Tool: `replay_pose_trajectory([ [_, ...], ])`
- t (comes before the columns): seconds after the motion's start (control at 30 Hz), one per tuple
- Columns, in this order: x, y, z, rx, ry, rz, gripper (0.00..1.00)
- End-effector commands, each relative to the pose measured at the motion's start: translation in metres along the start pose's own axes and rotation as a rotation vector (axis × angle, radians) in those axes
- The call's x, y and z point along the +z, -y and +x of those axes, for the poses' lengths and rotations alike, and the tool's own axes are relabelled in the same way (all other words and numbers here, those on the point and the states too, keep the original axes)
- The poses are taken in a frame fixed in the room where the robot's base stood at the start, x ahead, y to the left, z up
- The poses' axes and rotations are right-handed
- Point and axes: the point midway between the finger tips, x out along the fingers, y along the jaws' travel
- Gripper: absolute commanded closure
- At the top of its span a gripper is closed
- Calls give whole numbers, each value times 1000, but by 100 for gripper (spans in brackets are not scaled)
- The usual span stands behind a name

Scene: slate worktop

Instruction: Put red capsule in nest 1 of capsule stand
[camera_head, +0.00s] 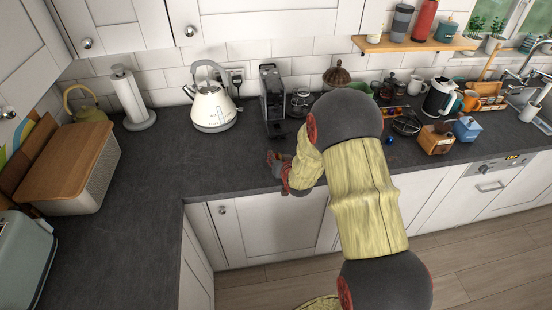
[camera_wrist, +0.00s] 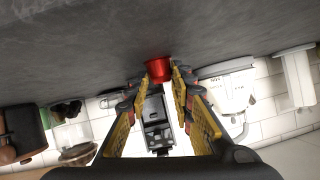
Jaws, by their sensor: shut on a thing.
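The red capsule (camera_wrist: 159,70) is between the two fingertips of my gripper (camera_wrist: 158,78) in the wrist view. The fingers press on it from both sides. In the head view my gripper (camera_head: 276,164) is over the front part of the worktop, in front of the black coffee machine (camera_head: 271,92). The capsule is too small to tell apart there. A rack with small coloured pieces (camera_head: 396,112), perhaps the capsule stand, is right of my arm and partly hidden; its nests cannot be made out. The coffee machine also shows beyond the fingers in the wrist view (camera_wrist: 156,125).
A white kettle (camera_head: 212,108) and a paper towel roll (camera_head: 132,97) stand to the left. A small blue item (camera_head: 389,140) lies right of my arm. A wooden box (camera_head: 435,139) and a blue box (camera_head: 466,129) are further right. The left worktop is mostly clear.

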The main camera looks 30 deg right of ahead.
Motion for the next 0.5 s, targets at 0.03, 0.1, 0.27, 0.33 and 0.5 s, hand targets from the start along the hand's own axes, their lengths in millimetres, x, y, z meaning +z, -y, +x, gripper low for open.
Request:
replay_pose_trajectory([
  [0.03, -1, 0, 0, 0, -1, 0, 85],
  [0.1, -2, 0, -1, 0, -1, 0, 85],
  [0.27, 1, 0, 1, 0, -1, 0, 85],
  [0.33, 1, 0, 0, 0, -1, 0, 74],
  [0.5, 1, 0, 0, 0, -1, 0, 64],
])
